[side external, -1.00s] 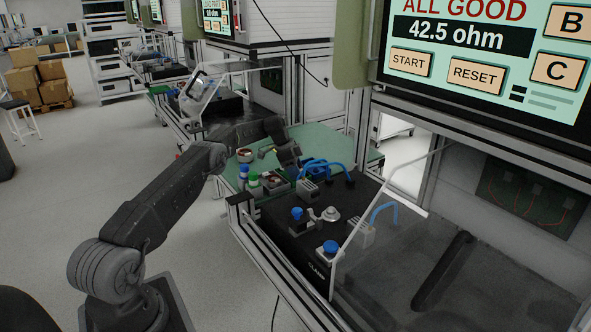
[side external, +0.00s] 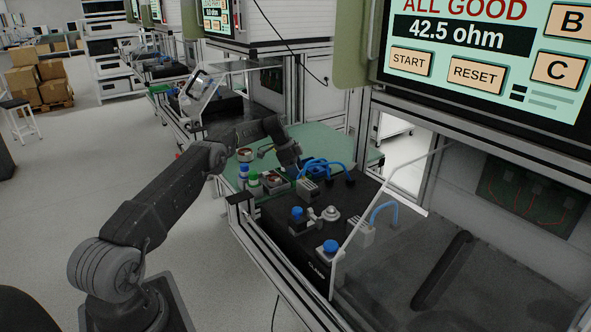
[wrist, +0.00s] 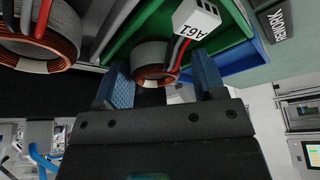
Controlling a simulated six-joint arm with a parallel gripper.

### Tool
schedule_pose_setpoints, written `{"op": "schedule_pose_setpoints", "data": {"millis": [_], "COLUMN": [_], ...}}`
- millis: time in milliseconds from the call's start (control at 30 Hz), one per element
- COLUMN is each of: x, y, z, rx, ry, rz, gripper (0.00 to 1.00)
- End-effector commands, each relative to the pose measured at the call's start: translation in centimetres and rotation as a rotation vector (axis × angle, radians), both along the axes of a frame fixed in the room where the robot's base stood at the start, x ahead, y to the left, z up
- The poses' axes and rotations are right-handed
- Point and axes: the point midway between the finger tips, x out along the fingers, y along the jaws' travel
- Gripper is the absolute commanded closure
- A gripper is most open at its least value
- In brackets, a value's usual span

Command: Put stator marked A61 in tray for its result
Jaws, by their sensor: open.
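In the wrist view, a stator (wrist: 152,56) with a grey ring and copper windings sits between my two blue fingertips. Its dark and red leads run to a white connector block (wrist: 196,18) marked A61, seen upside down. My gripper (wrist: 160,76) is open, with one finger on each side of the stator; I cannot tell whether either touches it. The stator appears to be in or over a green tray (wrist: 128,38). In the side view my gripper (side external: 290,158) is low over the far bench, and the stator between its fingers is not clear there.
Another stator (wrist: 40,35) with leads is at the wrist view's upper left. The screen (side external: 470,50) reads ALL GOOD, 42.5 ohm. The black test fixture (side external: 315,235), with blue knobs and cables, stands nearer the camera.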

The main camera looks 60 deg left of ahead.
Motion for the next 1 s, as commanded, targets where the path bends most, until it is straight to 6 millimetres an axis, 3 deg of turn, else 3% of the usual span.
{"op": "schedule_pose_setpoints", "data": {"millis": [33,267,700,1000], "x": [-0.4,-0.6,-3.0,-4.1], "y": [-0.7,-0.6,2.1,3.1], "z": [-1.1,-0.4,8.5,12.3], "rx": [-0.019,-0.018,-0.002,0.0], "ry": [0.031,0.031,0.007,0.002], "rz": [-0.015,-0.016,-0.003,-0.002], "gripper": [0.2,0.2,0.2,0.2]}}
